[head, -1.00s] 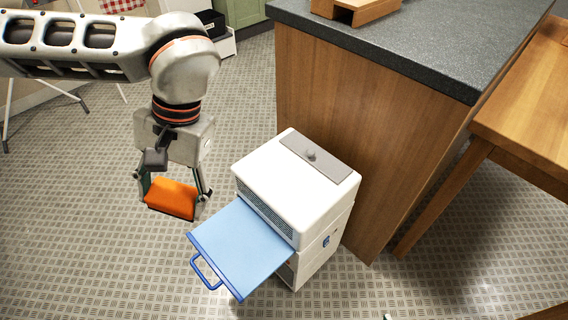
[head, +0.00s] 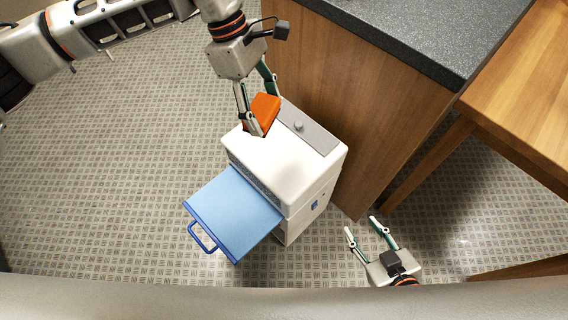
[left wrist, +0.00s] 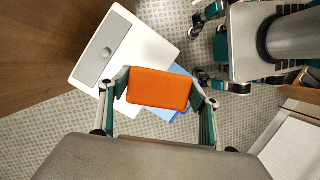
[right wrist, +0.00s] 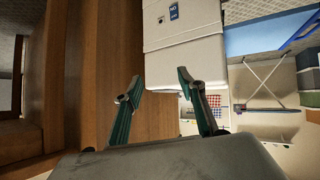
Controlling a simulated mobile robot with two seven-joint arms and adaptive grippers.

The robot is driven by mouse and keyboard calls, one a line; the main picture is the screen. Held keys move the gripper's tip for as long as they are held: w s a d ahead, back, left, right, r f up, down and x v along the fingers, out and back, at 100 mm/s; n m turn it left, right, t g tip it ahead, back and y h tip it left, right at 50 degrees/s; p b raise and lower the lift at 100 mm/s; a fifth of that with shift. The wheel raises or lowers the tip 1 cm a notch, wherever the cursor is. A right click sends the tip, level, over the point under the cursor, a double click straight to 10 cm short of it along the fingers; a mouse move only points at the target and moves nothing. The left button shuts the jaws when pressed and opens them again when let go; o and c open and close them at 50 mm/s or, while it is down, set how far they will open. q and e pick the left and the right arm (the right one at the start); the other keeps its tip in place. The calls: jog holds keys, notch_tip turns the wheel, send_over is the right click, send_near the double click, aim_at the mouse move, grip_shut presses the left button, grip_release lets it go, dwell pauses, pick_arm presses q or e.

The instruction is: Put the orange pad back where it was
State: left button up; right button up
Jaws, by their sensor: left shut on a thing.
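The orange pad (head: 264,112) is held between the fingers of my left gripper (head: 258,108), over the top of the white cabinet (head: 265,160) in the head view. The pad also shows in the left wrist view (left wrist: 159,88), with a finger on each side. I cannot tell whether it touches the cabinet top. The cabinet's light blue drawer or tray (head: 235,210), with a blue handle, sticks out at the front left, and no object shows on it. My right gripper (head: 362,226) is open and empty, low at the right of the cabinet.
A wooden counter (head: 340,90) with a dark top stands right behind the cabinet. A wooden table (head: 520,90) is at the far right. A grey panel with a knob (head: 299,127) lies on the cabinet top. The floor at left is clear.

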pick_arm(q)
jog(key=d+n+t+h+p, duration=0.1)
jog(key=d+n, duration=0.2)
jog(key=d, duration=0.1)
jog(key=n+b, duration=0.1)
send_over(291, 162)
jog(key=a, duration=0.1)
notch_tip(291, 162, down, 6)
jog(key=shift+t, duration=0.3)
notch_tip(291, 162, down, 8)
jog(key=shift+a+r+b, duration=0.1)
jog(key=shift+r+b, duration=0.05)
jog(key=shift+b, duration=0.7)
jog(key=shift+f, duration=0.7)
notch_tip(291, 162, down, 4)
jog(key=shift+s+f+b, duration=0.1)
jog(key=shift+f+b, duration=0.1)
jog(key=shift+b, duration=0.55)
jog(key=shift+f, duration=0.25)
jog(key=shift+r, duration=0.15)
pick_arm(e)
jog(key=shift+f, duration=0.35)
